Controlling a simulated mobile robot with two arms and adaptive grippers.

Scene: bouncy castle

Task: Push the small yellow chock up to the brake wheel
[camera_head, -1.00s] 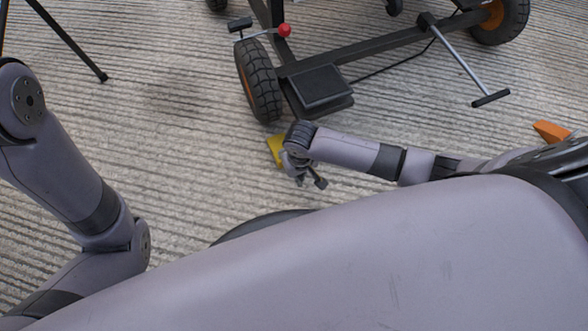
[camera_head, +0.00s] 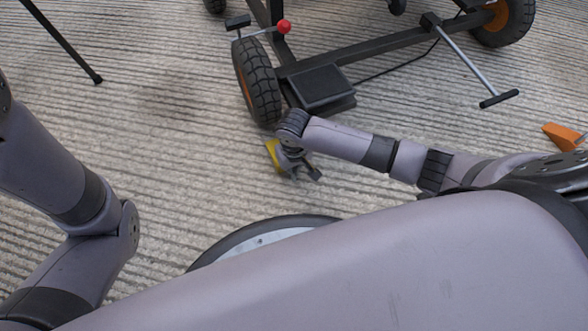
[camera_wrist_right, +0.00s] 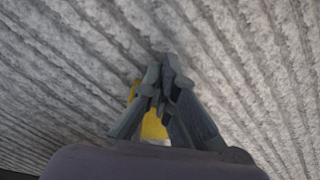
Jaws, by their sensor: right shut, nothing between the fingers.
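The small yellow chock (camera_head: 271,152) lies on the ribbed ground just below the front left wheel of a dark cart. That wheel (camera_head: 258,82), black with an orange hub, stands beside a lever with a red knob (camera_head: 284,27). A narrow strip of ground shows between chock and wheel. My right gripper (camera_head: 312,173) is low by the chock, on its right side, shut and empty. Its wrist hides part of the chock. In the right wrist view the shut fingers (camera_wrist_right: 168,68) cross in front of the chock (camera_wrist_right: 153,126); contact is unclear. My left gripper is out of view.
The cart's black frame (camera_head: 370,48) and a flat black box (camera_head: 320,88) stand right of the wheel. A T-handle bar (camera_head: 470,65) reaches toward me. An orange wedge (camera_head: 562,136) lies at right. A black pole (camera_head: 65,42) stands upper left.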

